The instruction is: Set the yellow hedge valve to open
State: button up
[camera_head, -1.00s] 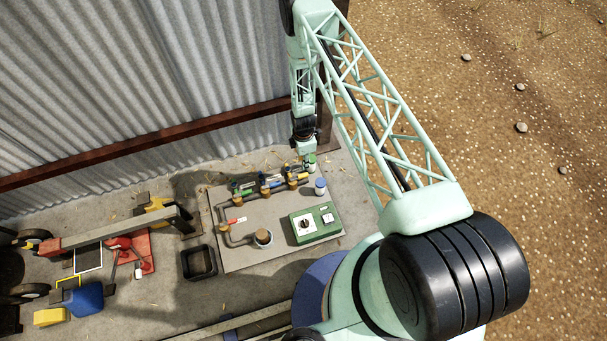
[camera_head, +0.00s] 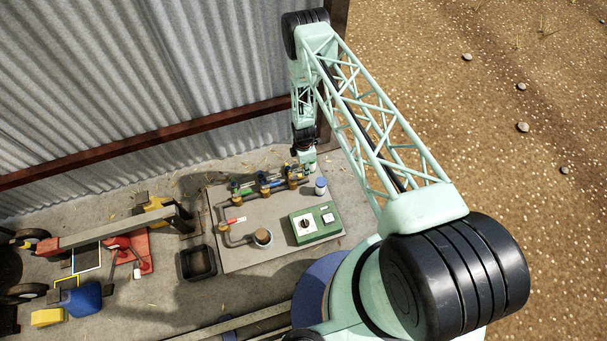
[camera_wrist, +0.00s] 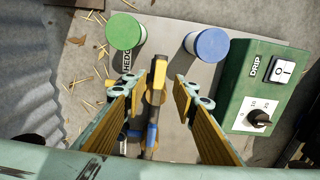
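The yellow hedge valve (camera_wrist: 159,72) shows in the wrist view as a yellow lever on a brass body, beside a partly covered HEDGE label (camera_wrist: 127,62). Its lever points toward the top of that picture. My gripper (camera_wrist: 160,92) is open, with one yellow-padded finger on each side of the valve. Gaps show between the fingers and the lever, and nothing is held. In the head view my gripper (camera_head: 305,160) hangs over the right end of the valve row, hiding part of the yellow valve (camera_head: 292,174). The lever's exact angle to its pipe is hard to tell.
A blue-capped container (camera_wrist: 206,47) stands close to the right finger and a green-capped one (camera_wrist: 124,31) stands at upper left. The green DRIP box (camera_wrist: 259,88) is at right. Blue and green valves continue left along the board (camera_head: 265,215). The corrugated wall (camera_head: 130,90) stands behind.

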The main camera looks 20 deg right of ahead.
aim_at(299, 177)
jog(key=shift+f+b, duration=0.65)
jog(key=shift+f, duration=2.2)
jog(key=shift+c, duration=0.6)
grip_shut()
